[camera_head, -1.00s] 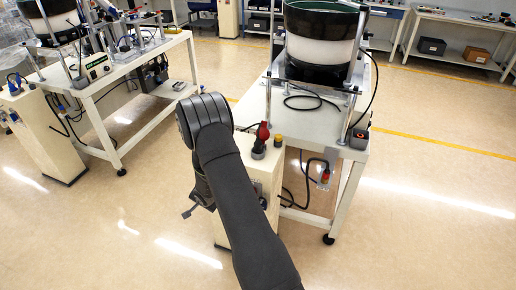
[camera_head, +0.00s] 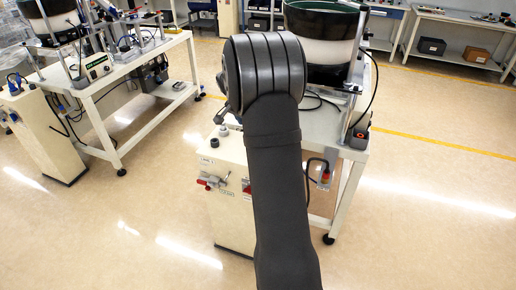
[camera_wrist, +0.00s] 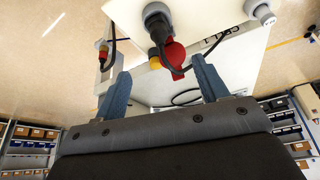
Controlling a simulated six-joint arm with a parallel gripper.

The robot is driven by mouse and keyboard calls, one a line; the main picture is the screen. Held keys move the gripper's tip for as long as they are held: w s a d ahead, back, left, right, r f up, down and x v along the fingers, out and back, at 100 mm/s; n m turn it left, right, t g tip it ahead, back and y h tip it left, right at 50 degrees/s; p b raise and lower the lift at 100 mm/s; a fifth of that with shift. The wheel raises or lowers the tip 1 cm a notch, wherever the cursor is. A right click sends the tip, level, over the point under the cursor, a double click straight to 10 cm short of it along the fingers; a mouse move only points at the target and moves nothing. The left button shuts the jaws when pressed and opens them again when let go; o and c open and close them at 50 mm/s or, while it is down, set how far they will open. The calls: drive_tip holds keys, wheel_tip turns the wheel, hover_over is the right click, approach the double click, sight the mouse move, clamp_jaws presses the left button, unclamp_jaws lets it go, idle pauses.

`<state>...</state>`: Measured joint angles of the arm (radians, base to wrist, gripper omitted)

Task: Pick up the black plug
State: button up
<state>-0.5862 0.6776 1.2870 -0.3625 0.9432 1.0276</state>
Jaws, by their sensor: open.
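A dark plug (camera_wrist: 158,30) with a black cable shows at the top of the wrist view, in a pale round collar, and I take it for the black plug. The plug lies beyond the fingertips, in line with the gap, and I see no contact.
A bowl feeder (camera_head: 325,45) is behind my arm. Open floor (camera_head: 430,230) lies to the right.

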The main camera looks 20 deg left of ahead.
drive_tip(key=x, duration=1.4)
drive_tip(key=shift+w+f, duration=0.2)
drive_tip(key=c, duration=1.2)
